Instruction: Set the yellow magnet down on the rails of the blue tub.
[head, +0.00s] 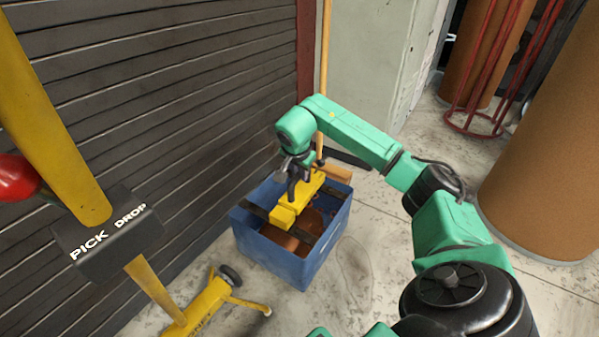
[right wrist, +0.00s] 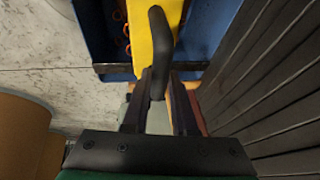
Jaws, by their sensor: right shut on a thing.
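The yellow magnet (head: 285,215) is a long bar with a dark handle (right wrist: 158,45) on top. My right gripper (head: 298,178) is shut on this handle, with a finger on each side of it in the right wrist view (right wrist: 158,90). The magnet is at the top of the blue tub (head: 272,262), lying across its opening. Dark rails span the tub; one shows at its left (head: 256,211) and one in the right wrist view (right wrist: 112,68). I cannot tell whether the magnet touches the rails. My left gripper is out of view.
Copper-coloured coils (head: 284,240) lie inside the tub. A slatted dark wall (head: 170,100) stands close on the left. A yellow post with a PICK/DROP box (head: 108,235) and a wheeled yellow base (head: 205,305) are in front. A big brown cylinder (head: 545,150) stands right.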

